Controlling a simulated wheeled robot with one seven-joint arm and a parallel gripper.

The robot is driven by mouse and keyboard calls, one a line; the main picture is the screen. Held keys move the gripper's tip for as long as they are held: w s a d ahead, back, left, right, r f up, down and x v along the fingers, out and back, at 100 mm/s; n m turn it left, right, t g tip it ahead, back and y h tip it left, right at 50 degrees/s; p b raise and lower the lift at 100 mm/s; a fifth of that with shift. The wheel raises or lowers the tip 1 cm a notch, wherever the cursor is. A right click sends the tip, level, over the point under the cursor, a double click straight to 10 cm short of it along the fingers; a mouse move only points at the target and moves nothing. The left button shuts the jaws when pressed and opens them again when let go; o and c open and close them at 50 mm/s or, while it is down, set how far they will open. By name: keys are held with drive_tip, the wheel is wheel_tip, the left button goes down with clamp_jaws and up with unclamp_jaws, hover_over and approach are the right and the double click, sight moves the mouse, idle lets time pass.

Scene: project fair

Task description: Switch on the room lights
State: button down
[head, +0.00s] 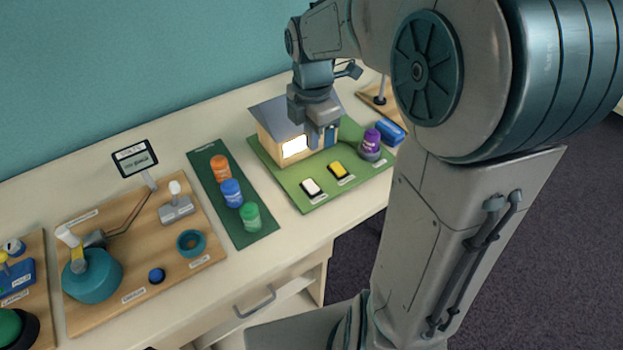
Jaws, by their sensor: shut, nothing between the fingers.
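A model house (270,133) with a grey roof stands on a green board (288,187) on the counter. Its front window (294,147) glows bright, and a blue door is partly visible. In front of the house are a white rocker switch (312,188) and a yellow rocker switch (341,170), each with a label too small to read. My gripper (322,131) is shut and empty, pointing down in front of the house and hiding part of its front and roof. It is behind the two switches in the picture; I cannot tell its height above the board.
A purple jar (371,139) stands on the board's right, with a blue object (390,132) beyond. To the left are a dark green mat (240,236) with orange, blue and green jars, and a wooden board (190,270) with a teal device.

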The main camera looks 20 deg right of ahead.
sight(312, 189)
wheel_tip(312, 189, down, 14)
drive_tip(key=shift+b, duration=0.35)
drive_tip(key=shift+s+f, duration=0.15)
drive_tip(key=shift+f, duration=0.05)
idle(0.4)
drive_tip(key=shift+w+a+r+p, duration=0.1)
drive_tip(key=shift+w+a+p, duration=0.05)
drive_tip(key=shift+w, duration=0.25)
drive_tip(key=shift+w+a+r+p, duration=0.1)
drive_tip(key=shift+w+p, duration=0.05)
drive_tip(key=shift+w, duration=0.25)
drive_tip(key=shift+r, duration=0.15)
drive_tip(key=shift+r+p, duration=0.65)
drive_tip(key=shift+p, duration=0.2)
wheel_tip(312, 189, up, 12)
drive_tip(key=p, duration=0.2)
drive_tip(key=shift+r, duration=0.25)
